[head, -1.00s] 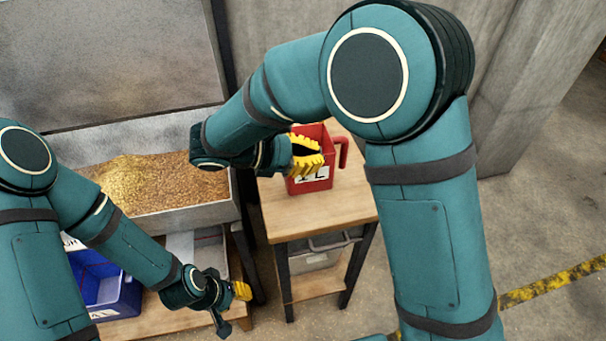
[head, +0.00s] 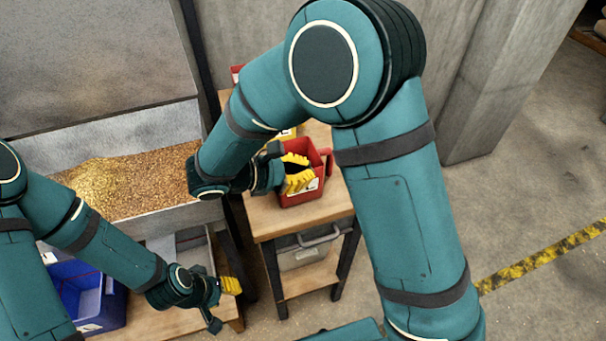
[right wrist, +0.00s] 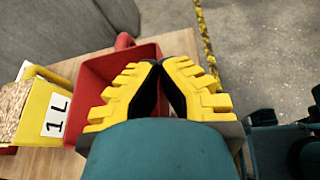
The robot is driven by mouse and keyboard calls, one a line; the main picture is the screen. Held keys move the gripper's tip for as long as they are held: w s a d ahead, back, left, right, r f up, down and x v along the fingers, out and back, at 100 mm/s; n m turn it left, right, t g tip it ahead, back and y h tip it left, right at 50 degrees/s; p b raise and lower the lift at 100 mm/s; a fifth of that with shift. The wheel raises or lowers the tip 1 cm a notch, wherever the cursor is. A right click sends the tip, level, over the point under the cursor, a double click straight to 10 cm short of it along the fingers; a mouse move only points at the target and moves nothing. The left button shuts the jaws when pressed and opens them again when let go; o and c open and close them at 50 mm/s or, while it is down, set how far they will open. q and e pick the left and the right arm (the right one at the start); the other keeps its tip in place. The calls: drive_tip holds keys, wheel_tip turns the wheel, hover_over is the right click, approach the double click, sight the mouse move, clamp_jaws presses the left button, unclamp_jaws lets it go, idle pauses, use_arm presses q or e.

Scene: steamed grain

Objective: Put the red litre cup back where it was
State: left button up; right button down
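The red litre cup (head: 308,190) is over the small wooden side table, its handle towards the right in the head view. My right gripper (head: 300,172) is at the cup's near left wall. In the right wrist view its yellow fingers (right wrist: 161,66) come together over the red cup (right wrist: 100,72), seemingly shut on its wall. The fingers hide the grip itself. I cannot tell whether the cup's base touches the table. My left gripper (head: 228,288) is low beside the grain bin, seen from above; the gap between its fingers does not show.
A yellow 1 L cup (right wrist: 36,112) of grain stands beside the red cup on the side table (head: 325,208). Another red thing (head: 236,74) shows behind. A grain bin (head: 130,222) and a blue crate (head: 72,318) are at left. A grey container (head: 302,256) sits below the tabletop.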

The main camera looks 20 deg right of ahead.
drive_tip(key=shift+w+f, duration=0.1)
drive_tip(key=shift+f, duration=0.15)
drive_tip(key=c, duration=1.6)
unclamp_jaws()
drive_tip(key=shift+f, duration=0.1)
drive_tip(key=shift+c, duration=0.2)
drive_tip(key=o, duration=0.5)
drive_tip(key=shift+a+r, duration=0.2)
drive_tip(key=shift+r, duration=0.05)
drive_tip(key=p+v, duration=0.2)
drive_tip(key=v, duration=0.9)
drive_tip(key=shift+a, duration=0.3)
